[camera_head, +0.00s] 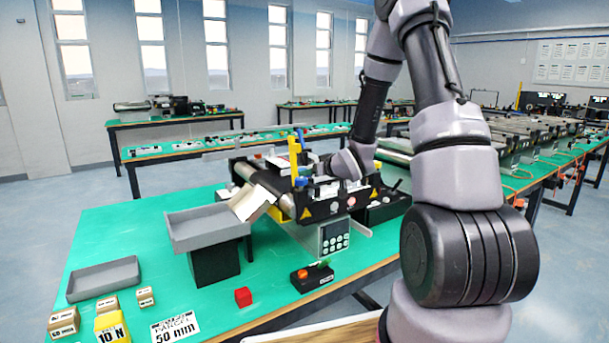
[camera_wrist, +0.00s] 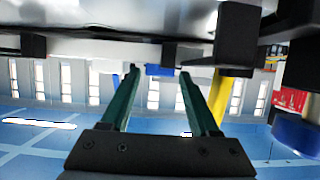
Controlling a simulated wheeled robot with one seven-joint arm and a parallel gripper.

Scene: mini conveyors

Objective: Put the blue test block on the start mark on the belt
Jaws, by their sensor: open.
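The conveyor's dark belt (camera_head: 262,183) runs across the machine on the green table in the head view. In the wrist view my gripper (camera_wrist: 159,71) is open, its two green fingers apart. A small blue block-like piece (camera_wrist: 160,70) shows between the fingertips, seemingly a little beyond them; I cannot tell whether they touch it. In the head view my wrist reaches in over the right of the conveyor, and the fingers are hard to make out. A small blue piece (camera_head: 301,181) shows by the yellow post there; I cannot tell if it is the same one. The start mark is not discernible.
A yellow post (camera_head: 294,160) stands close to my gripper; it also shows in the wrist view (camera_wrist: 220,88), with a blue round part (camera_wrist: 296,135) farther right. A grey tray (camera_head: 207,229), a red cube (camera_head: 243,297) and a button box (camera_head: 312,276) are nearer.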

